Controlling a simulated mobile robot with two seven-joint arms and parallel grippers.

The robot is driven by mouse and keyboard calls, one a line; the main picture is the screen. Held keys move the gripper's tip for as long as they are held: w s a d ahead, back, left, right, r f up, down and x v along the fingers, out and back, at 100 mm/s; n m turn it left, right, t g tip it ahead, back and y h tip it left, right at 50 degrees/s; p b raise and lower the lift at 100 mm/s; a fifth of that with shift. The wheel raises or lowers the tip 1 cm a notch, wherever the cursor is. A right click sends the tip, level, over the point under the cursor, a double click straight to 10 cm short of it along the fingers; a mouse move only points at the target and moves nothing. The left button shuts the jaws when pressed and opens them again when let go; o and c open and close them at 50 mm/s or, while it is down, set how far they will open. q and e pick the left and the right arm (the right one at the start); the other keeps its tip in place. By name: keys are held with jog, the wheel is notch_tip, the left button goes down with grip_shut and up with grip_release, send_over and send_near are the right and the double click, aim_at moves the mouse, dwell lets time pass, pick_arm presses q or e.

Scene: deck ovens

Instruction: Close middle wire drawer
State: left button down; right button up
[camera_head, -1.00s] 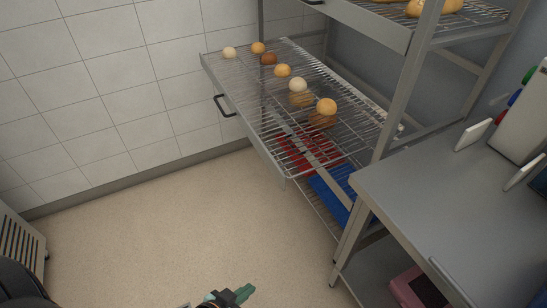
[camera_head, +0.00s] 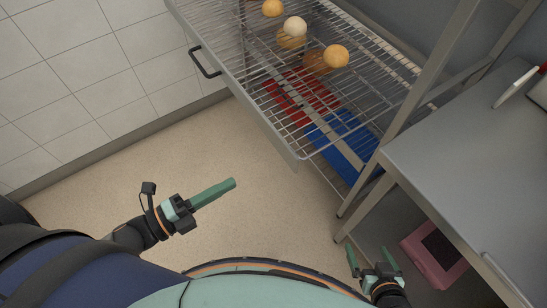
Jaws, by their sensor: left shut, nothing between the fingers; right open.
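The middle wire drawer (camera_head: 283,150) is pulled out of the metal rack at the upper middle. Its front has a dark handle (camera_head: 203,62) on the left side. Several bread rolls (camera_head: 295,26) show on its wires or through them. My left gripper (camera_head: 232,184) is shut and empty over the floor, below the drawer front and apart from it. My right gripper (camera_head: 371,250) is open and empty at the bottom right, near the foot of the rack and table.
A grey metal table (camera_head: 460,165) stands at the right, with a pink crate (camera_head: 434,254) below it. Red (camera_head: 302,92) and blue (camera_head: 346,140) items lie under the drawer. A tiled wall (camera_head: 75,75) is at the left. The floor (camera_head: 130,165) before the drawer is clear.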

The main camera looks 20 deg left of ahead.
aim_at(286, 152)
pick_arm(q)
jog(key=p+x, duration=0.1)
jog(key=x, duration=1.1)
jog(key=shift+w+d, duration=0.2)
jog(key=shift+w, duration=0.05)
pick_arm(e)
jog(key=shift+r, duration=0.45)
jog(key=shift+s, duration=0.1)
